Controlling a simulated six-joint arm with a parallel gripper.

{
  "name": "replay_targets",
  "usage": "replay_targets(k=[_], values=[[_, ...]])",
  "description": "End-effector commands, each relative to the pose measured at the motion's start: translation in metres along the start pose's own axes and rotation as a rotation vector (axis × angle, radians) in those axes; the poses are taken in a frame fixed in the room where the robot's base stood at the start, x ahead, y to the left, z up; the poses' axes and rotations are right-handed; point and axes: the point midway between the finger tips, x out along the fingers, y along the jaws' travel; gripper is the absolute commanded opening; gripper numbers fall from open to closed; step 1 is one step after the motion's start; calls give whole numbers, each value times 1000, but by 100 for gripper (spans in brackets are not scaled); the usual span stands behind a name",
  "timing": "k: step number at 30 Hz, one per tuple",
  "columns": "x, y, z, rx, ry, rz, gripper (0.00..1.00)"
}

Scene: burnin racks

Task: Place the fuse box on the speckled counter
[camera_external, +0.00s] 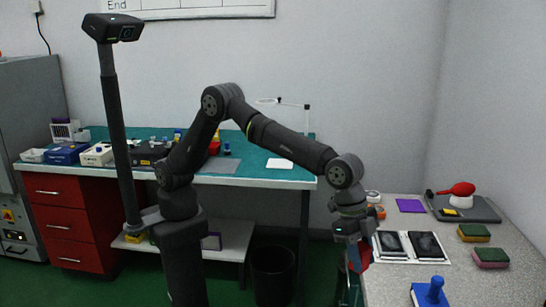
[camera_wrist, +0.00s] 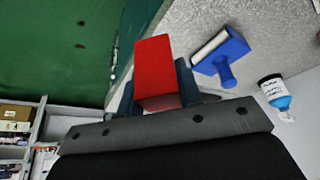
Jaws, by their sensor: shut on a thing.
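The fuse box appears as a red block (camera_wrist: 154,68) between the two dark fingers of my gripper (camera_wrist: 158,90) in the wrist view. My gripper (camera_external: 356,256) is shut on it. In the external view only a red part of it (camera_external: 362,254) shows beside the fingers. The speckled counter (camera_external: 400,283) is at the right in the external view, and my gripper hangs at its left edge. The counter also shows at the upper right of the wrist view (camera_wrist: 196,22). I cannot tell whether the box touches the counter.
A blue roller or stamp tool (camera_external: 430,293) lies near the counter's front. Black panels on a white tray (camera_external: 409,246), sponges (camera_external: 473,232) and a purple card (camera_external: 410,205) lie farther back. A blue-and-white bottle (camera_wrist: 275,94) stands right in the wrist view. A black bin (camera_external: 273,275) is left.

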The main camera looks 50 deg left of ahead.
Motion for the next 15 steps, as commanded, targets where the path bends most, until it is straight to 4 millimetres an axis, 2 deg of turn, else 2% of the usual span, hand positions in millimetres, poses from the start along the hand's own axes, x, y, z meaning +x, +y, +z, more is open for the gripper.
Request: replay_targets(k=[2, 12, 15], values=[[8, -9, 1, -3, -3, 0, 10], [55, -83, 6, -3, -2, -1, 10], [65, -98, 6, -3, -2, 0, 10]])
